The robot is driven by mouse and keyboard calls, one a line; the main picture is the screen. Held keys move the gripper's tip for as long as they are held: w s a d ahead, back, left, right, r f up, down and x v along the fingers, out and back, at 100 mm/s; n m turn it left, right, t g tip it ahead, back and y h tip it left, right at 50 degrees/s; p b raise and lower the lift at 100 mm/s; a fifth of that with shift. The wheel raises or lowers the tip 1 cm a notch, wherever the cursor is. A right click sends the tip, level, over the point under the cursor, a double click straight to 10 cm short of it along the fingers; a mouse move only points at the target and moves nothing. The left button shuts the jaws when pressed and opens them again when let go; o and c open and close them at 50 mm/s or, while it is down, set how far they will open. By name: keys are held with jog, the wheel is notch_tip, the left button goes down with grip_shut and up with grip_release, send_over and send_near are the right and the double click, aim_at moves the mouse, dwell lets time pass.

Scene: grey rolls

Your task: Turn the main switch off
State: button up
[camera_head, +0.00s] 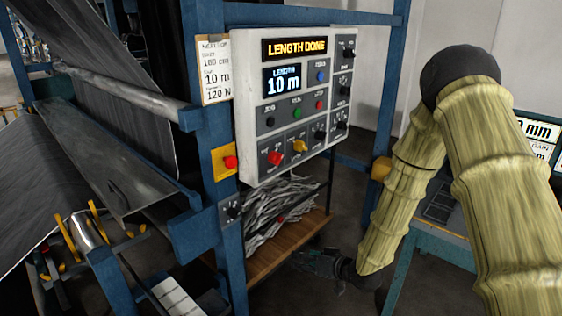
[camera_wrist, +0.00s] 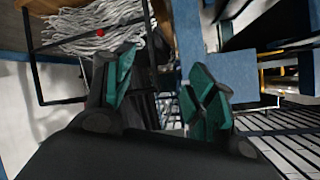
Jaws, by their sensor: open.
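A light grey control panel (camera_head: 240,100) is mounted on the blue frame. Its lower row carries a red rotary switch (camera_head: 274,158), a yellow rotary switch (camera_head: 299,146) and a black one. The labels are too small to tell which is the main switch. My gripper (camera_head: 308,262) is low, below and right of the panel, near the wooden shelf, touching no switch. In the wrist view its teal-padded fingers (camera_wrist: 160,90) are apart with nothing between them.
A red button on a yellow plate (camera_head: 230,162) is on the post. Grey strands (camera_head: 275,215) lie on a wooden shelf (camera_head: 290,245) under the panel; they also show in the wrist view (camera_wrist: 95,25). A teal-edged desk (camera_head: 440,245) stands right. The display reads "LENGTH DONE".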

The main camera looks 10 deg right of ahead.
jog(key=w+r+n+t+y, duration=0.15)
jog(key=w+r, duration=0.45)
jog(key=r, duration=0.6)
jog(key=n+t+y, duration=0.1)
jog(key=n+y, duration=0.1)
jog(key=y, duration=0.2)
send_near(281, 159)
jog(key=p+x, duration=0.4)
jog(key=x, duration=0.4)
jog(key=shift+w+a, duration=0.15)
jog(key=shift+w, duration=0.05)
jog(key=shift+p+x, duration=0.3)
jog(key=shift+x, duration=0.55)
jog(key=shift+f, duration=0.15)
jog(key=shift+c, duration=0.5)
jog(key=c, duration=1)
